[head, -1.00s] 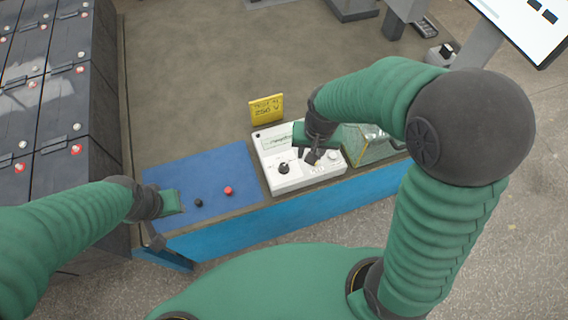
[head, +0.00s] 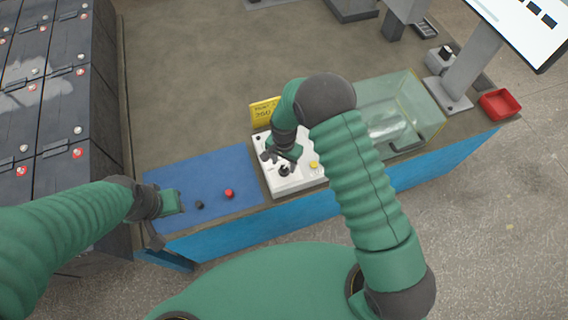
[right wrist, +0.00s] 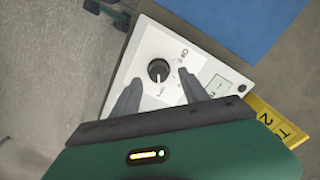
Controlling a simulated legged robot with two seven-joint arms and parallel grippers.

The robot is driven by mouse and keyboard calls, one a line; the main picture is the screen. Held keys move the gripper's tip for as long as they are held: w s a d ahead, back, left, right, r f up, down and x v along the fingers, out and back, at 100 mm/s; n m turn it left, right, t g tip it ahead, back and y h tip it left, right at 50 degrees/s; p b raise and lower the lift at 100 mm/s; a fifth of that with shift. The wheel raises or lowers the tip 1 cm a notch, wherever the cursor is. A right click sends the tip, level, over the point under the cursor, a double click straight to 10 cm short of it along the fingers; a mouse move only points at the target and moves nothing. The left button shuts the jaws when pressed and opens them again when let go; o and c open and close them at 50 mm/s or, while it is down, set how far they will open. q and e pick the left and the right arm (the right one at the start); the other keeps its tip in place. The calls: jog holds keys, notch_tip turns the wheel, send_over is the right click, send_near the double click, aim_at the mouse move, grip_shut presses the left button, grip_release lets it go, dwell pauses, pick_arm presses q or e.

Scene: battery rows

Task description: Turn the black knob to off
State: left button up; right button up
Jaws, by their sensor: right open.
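The black knob (head: 284,171) sits on the white control box (head: 291,185) near the table's front edge. In the right wrist view the knob (right wrist: 158,70) shows between and just beyond my fingertips, with a white pointer line and printed marks around it. My right gripper (head: 280,158) is over the box, close to the knob; its two fingers (right wrist: 158,82) are apart and nothing is between them. My left gripper (head: 165,203) is over the left edge of the blue mat; its finger opening is not clear.
A blue mat (head: 225,168) holds a red button (head: 229,193) and a black one (head: 199,204). A yellow sign (head: 263,111) stands behind the box. A clear case (head: 420,105) and a red tray (head: 499,103) are to the right. Battery rows (head: 40,100) stand at left.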

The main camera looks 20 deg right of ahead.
jog(key=shift+s+f, duration=0.15)
jog(key=shift+f, duration=0.9)
grip_shut()
